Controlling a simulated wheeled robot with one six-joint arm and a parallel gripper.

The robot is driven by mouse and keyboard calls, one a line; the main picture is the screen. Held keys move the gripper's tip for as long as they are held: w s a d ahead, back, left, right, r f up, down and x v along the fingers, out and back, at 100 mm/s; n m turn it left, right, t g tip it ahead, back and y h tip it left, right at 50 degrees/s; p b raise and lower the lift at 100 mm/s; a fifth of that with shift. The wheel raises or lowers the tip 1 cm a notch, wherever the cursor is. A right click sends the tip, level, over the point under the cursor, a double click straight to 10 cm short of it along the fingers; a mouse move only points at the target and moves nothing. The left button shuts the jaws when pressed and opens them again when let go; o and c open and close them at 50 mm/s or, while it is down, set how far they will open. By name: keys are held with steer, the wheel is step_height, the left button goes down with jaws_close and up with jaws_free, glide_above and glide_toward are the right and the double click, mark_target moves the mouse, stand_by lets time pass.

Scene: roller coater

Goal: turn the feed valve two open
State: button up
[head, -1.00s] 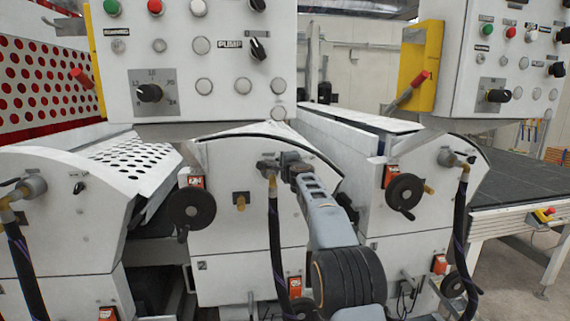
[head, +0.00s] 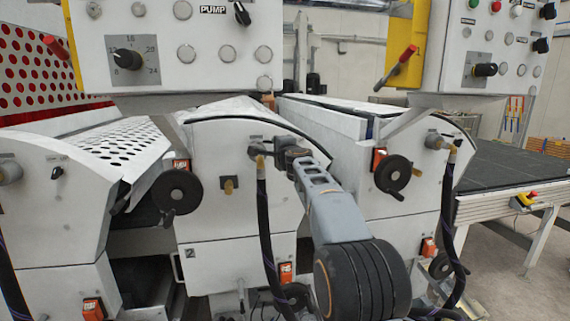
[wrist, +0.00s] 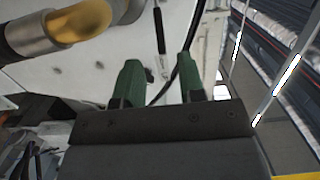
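The middle machine section carries a brass and grey hose fitting (head: 257,150), with a black hose hanging below it. In the wrist view this fitting (wrist: 75,22) is large at upper left, a grey collar with a brass elbow. A thin black lever (wrist: 160,30) with a metal end stands beyond the fingers near the white panel; it may be the handle of feed valve two, but no label is readable. My gripper (head: 280,149) is close beside the fitting.
A black handwheel (head: 177,191) is left of the fitting and another handwheel (head: 393,175) is to the right. Control panels (head: 180,45) overhang the sections. A black conveyor table (head: 510,175) stands at right. A dark cable curves beside the fingers in the wrist view.

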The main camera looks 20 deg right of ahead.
steer(key=s+b, duration=0.2)
steer(key=s, duration=0.5)
steer(key=shift+a, duration=0.15)
steer(key=shift+c, duration=0.3)
